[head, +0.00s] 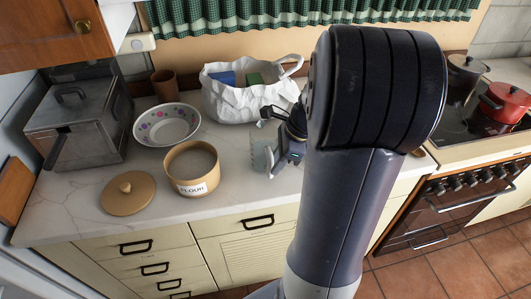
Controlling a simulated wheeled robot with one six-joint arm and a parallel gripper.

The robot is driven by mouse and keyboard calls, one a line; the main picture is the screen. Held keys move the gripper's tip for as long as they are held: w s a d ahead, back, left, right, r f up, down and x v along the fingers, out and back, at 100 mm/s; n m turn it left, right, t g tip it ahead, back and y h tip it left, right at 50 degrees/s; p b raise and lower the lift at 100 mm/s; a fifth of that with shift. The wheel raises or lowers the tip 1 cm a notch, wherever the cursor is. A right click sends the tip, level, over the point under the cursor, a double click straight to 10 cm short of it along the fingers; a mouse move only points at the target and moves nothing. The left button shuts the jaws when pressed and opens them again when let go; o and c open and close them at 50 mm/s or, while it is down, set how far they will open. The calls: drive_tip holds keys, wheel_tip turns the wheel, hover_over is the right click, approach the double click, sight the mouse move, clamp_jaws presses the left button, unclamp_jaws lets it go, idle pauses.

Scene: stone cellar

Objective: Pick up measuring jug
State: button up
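A pale, see-through vessel that looks like the measuring jug (260,158) stands on the counter, right of the flour canister. Its right side is hidden behind my gripper (277,149). My gripper is at the jug's right side, partly covered by my own arm. I cannot tell whether its fingers touch the jug or whether they are open or shut.
A flour canister (190,178) stands left of the jug, with its round lid (129,193) beside it. A patterned bowl (167,124), a brown cup (164,84), a metal box (75,125) and a white bag (236,103) stand behind. A red pot (507,103) is on the stove at right.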

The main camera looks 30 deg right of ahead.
drive_tip(key=shift+x, duration=0.9)
drive_tip(key=shift+w+a+f, duration=0.15)
drive_tip(key=shift+a+f, duration=0.1)
drive_tip(key=shift+f, duration=0.2)
drive_tip(key=shift+c, duration=0.4)
clamp_jaws()
